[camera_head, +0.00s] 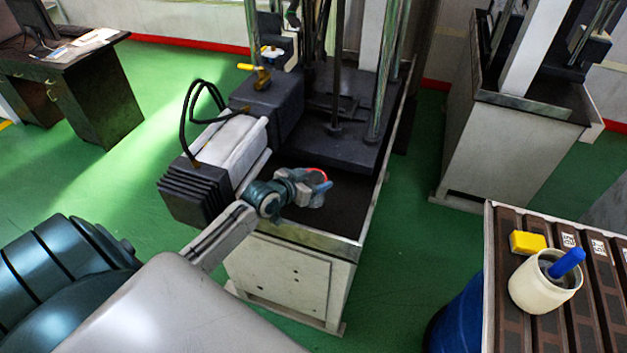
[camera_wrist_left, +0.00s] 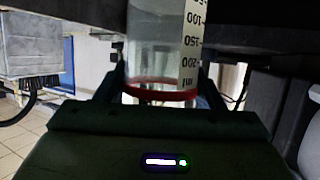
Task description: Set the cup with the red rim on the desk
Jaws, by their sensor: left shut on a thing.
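The cup with the red rim (camera_wrist_left: 150,45) is a clear beaker with a printed millilitre scale. It stands between the two fingers of my left gripper (camera_wrist_left: 160,85) in the left wrist view, with the red rim (camera_wrist_left: 160,90) close to the gripper body. In the head view my left gripper (camera_head: 314,188) is shut on the cup, over the front of the press bed. Only a bit of the red rim (camera_head: 319,172) shows there; the rest of the cup is mostly hidden. A dark desk (camera_head: 95,75) stands at the far upper left. My right gripper is out of view.
The press (camera_head: 345,120) has upright columns close around my left gripper. A black ribbed unit (camera_head: 195,190) with cables is left of it. At lower right a slatted table (camera_head: 510,325) holds a white pot (camera_head: 533,292) and a yellow block (camera_head: 527,242). Green floor is clear toward the desk.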

